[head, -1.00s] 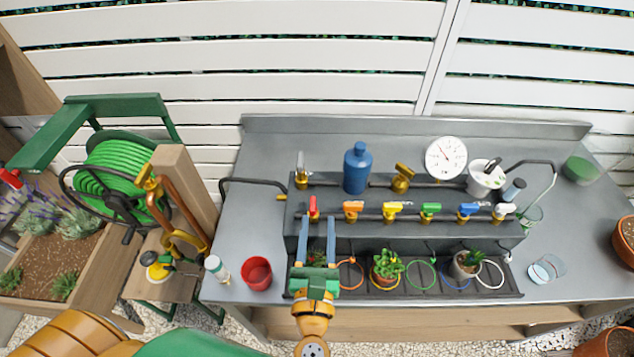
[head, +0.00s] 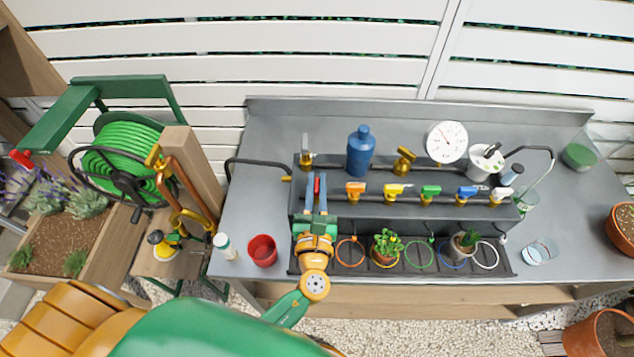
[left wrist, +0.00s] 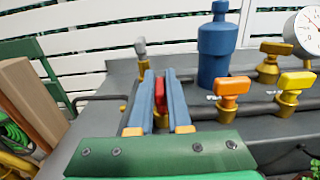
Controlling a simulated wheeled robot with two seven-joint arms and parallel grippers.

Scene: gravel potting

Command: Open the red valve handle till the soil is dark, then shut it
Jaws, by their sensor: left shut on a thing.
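The red valve handle (head: 317,188) is at the left end of the front pipe row. It shows narrow and edge-on, while the other handles show broad. My left gripper (head: 316,192) is shut on it, one blue finger on each side. The left wrist view shows the red handle (left wrist: 160,92) between the fingers of my left gripper (left wrist: 160,95). The spot on the black tray (head: 505,262) below the red valve is hidden behind my gripper, so its soil cannot be seen. My right gripper is not in view.
Close to the right are orange (head: 355,189), yellow (head: 393,190), green (head: 430,191) and blue (head: 467,191) valve handles. A blue bottle (head: 360,152) and gauge (head: 447,142) stand behind. A red cup (head: 262,250) stands left of the tray.

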